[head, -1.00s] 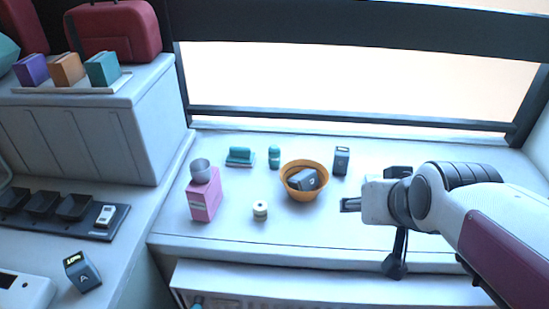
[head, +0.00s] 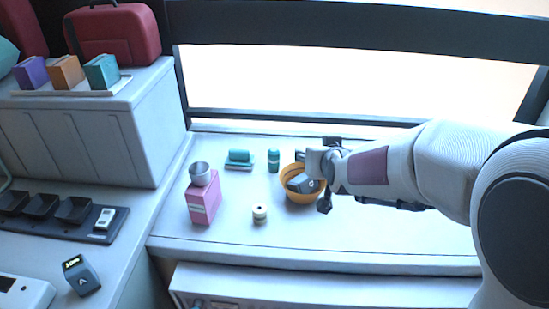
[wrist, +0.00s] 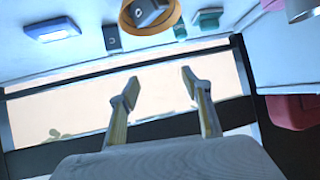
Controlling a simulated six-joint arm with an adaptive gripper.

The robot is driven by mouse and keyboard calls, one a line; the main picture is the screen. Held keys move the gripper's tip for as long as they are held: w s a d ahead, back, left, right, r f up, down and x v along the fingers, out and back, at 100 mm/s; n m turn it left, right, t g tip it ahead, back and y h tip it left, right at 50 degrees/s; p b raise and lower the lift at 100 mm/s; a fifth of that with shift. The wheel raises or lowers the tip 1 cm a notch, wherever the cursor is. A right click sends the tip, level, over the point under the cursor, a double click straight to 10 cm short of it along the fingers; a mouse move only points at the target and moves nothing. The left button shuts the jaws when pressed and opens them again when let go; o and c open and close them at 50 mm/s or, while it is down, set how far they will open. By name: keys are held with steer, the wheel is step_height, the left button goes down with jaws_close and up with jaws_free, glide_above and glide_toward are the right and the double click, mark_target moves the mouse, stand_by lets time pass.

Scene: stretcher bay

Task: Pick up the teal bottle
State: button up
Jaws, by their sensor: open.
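The teal bottle (head: 273,160) stands upright on the white counter in the head view, left of and behind the orange bowl. In the wrist view a small teal shape (wrist: 180,32) beside the bowl appears to be it, partly hard to make out. My gripper (head: 306,160) is above the right side of the bowl in the head view, to the right of the bottle and apart from it. In the wrist view my gripper (wrist: 160,86) has its two fingers spread with nothing between them.
The orange bowl (head: 291,196) holds a dark box (head: 302,184). A window frame (head: 290,116) runs behind the counter.

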steer(key=w+a+f+t, duration=0.2)
steer(key=w+a+f, duration=0.4)
steer(key=w, duration=0.2)
steer(key=t, duration=0.2)
glide_toward(274, 154)
steer(key=w, duration=0.2)
steer(key=shift+w+f+n+y, duration=0.2)
steer(key=shift+n+y, duration=0.1)
steer(key=shift+y, duration=0.1)
steer(key=shift+w, duration=0.15)
steer(key=shift+x, duration=1.2)
steer(key=shift+w+f, duration=0.1)
steer(key=shift+x, duration=2.45)
steer(key=shift+f, duration=0.15)
steer(key=c, duration=1.2)
